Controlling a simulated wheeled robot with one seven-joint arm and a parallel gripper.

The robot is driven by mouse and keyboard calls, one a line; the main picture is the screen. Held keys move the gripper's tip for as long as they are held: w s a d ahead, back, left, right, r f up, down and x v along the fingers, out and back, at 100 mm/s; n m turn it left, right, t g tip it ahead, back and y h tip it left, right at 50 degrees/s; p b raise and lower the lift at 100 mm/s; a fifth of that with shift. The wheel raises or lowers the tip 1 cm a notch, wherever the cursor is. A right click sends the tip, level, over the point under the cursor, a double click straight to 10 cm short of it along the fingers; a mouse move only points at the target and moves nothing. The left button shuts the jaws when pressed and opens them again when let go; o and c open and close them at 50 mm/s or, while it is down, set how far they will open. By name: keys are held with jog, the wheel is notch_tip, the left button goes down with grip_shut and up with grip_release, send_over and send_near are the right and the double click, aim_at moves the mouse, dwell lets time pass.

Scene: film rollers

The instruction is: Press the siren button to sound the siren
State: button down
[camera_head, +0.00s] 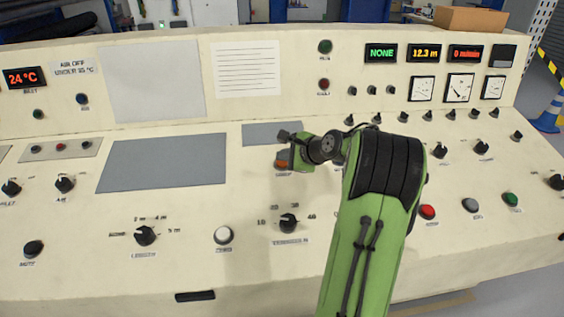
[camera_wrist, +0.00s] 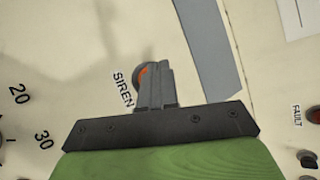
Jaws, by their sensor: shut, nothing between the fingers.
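The siren button is an orange-red button on the cream control panel. In the wrist view the siren button (camera_wrist: 144,72) shows as an orange crescent in a grey ring, beside the printed word SIREN. My gripper (camera_wrist: 155,68) is shut and empty, with its fingers over the button and hiding much of it. In the head view my gripper (camera_head: 288,137) is at the panel's middle, and an orange-red patch of the siren button (camera_head: 282,164) shows just below it. I cannot tell whether the fingertips touch the button.
A grey plate (camera_head: 258,133) lies behind the button. A black rotary knob (camera_head: 288,223) and a white button (camera_head: 223,235) sit nearer the front edge. Red (camera_head: 428,212), grey (camera_head: 471,205) and green (camera_head: 511,200) buttons are to the right of my arm.

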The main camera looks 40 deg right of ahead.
jog(key=shift+w+f, duration=0.1)
jog(key=shift+f, duration=0.35)
dwell(0.5)
jog(key=shift+s+r+p, duration=0.2)
jog(key=shift+r+p, duration=0.65)
jog(key=shift+p, duration=0.05)
jog(key=r+p, duration=0.3)
jog(key=s+r+p, duration=0.1)
jog(key=r, duration=0.1)
jog(key=shift+a+p, duration=0.3)
jog(key=shift+a, duration=0.05)
jog(key=shift+w+a, duration=0.1)
